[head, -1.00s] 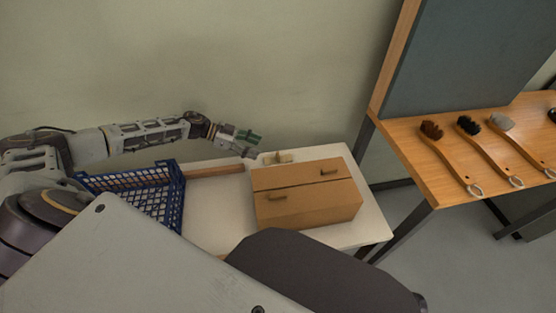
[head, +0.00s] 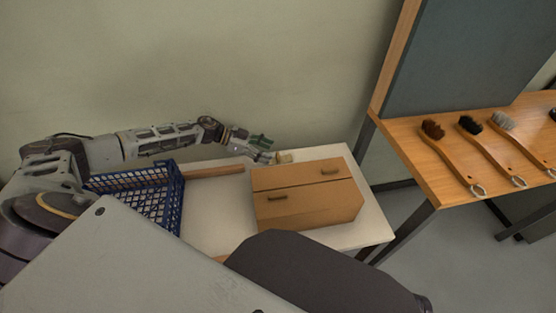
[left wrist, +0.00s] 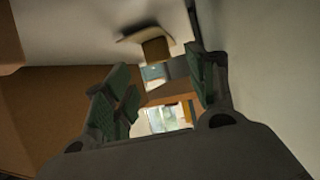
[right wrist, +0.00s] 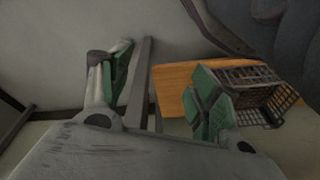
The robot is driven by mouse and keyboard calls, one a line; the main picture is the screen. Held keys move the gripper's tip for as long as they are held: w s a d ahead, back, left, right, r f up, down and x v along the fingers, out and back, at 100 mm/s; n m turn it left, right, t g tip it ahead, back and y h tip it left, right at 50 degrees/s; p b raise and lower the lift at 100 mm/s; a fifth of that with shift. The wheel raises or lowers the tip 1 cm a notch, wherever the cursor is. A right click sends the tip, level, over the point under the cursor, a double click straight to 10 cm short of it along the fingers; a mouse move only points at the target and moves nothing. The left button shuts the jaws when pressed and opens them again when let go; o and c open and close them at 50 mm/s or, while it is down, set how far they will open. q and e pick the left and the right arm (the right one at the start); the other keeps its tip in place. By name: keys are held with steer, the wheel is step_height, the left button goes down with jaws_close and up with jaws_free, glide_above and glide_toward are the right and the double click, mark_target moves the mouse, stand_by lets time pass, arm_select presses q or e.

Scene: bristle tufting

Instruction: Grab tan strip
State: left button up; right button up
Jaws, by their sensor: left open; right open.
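A small tan piece (head: 285,157), which I take for the tan strip, lies on the white table just behind the brown box. In the left wrist view a tan strip with a darker block on it (left wrist: 156,48) shows ahead of the fingertips. My left gripper (head: 262,148) is open, with green pads, just left of the tan piece and close to it; I see nothing between its fingers. Whether they touch the strip I cannot tell. My right gripper (right wrist: 160,75) is open and empty in the right wrist view; it is hidden in the head view.
The brown box (head: 305,192) with two dark handles stands beside the strip. A blue mesh basket (head: 170,205) and a wooden bar (head: 215,171) are to the left. The wall is close behind. Several brushes (head: 470,126) lie on a wooden table (head: 420,165) at right.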

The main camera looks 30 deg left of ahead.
mark_target(277, 155)
arm_select(q)
steer(key=shift+b+x, duration=0.55)
steer(key=shift+x, duration=1.4)
steer(key=shift+f, duration=0.15)
arm_select(e)
steer(key=r, duration=0.2)
steer(key=shift+w+a+r+t, duration=0.25)
steer(key=shift+w+r+t, duration=0.05)
steer(key=shift+w, duration=0.05)
steer(key=shift+f, duration=0.1)
arm_select(q)
steer(key=shift+c, duration=1.4)
steer(key=c, duration=0.6)
arm_select(e)
steer(key=shift+s+f, duration=0.1)
steer(key=shift+f, duration=0.05)
arm_select(q)
steer(key=shift+o, duration=0.2)
